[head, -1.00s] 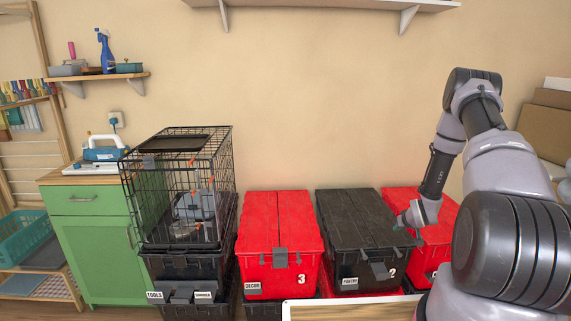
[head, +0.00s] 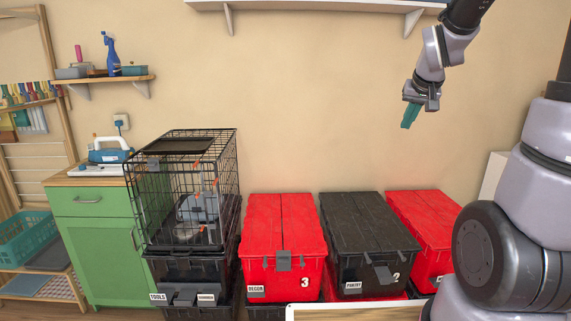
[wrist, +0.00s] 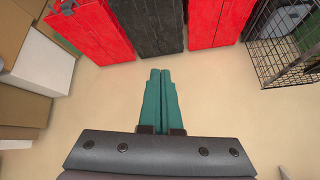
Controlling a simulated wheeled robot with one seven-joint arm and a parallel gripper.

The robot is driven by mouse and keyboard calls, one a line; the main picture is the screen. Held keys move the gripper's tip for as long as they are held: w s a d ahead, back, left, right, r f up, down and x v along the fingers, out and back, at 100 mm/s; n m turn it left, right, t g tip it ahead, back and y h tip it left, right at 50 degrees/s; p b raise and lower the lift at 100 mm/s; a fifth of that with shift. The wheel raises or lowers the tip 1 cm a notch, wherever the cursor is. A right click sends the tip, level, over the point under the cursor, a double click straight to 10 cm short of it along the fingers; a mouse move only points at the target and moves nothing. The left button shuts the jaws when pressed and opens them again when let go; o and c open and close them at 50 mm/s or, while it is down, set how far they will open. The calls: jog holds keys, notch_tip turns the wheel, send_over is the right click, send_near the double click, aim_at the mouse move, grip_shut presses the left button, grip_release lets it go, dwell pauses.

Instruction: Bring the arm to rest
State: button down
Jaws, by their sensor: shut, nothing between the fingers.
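My gripper (head: 410,116) is raised in front of the wall at the upper right of the head view, its teal fingers pointing down. It is well above the totes and touches nothing. In the wrist view its two teal fingers (wrist: 160,98) lie together, shut and empty. My arm reaches up out of the top of the head view, so part of it is hidden.
Below stand a red tote (head: 281,240) marked 3, a black tote (head: 365,235) marked 2 and another red tote (head: 425,225). A wire cage (head: 185,190) sits on black totes at left. A wall shelf (head: 320,5) is overhead. Cardboard boxes (wrist: 30,90) show in the wrist view.

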jog(key=s+a+r+y, duration=0.1)
jog(key=s+a+r, duration=0.2)
jog(key=s, duration=0.7)
jog(key=s+a+r+m+y, duration=0.1)
jog(key=s+a+r, duration=0.2)
jog(key=s, duration=0.8)
jog(key=shift+a+r+y, duration=0.4)
jog(key=shift+a, duration=0.75)
jog(key=shift+w, duration=0.1)
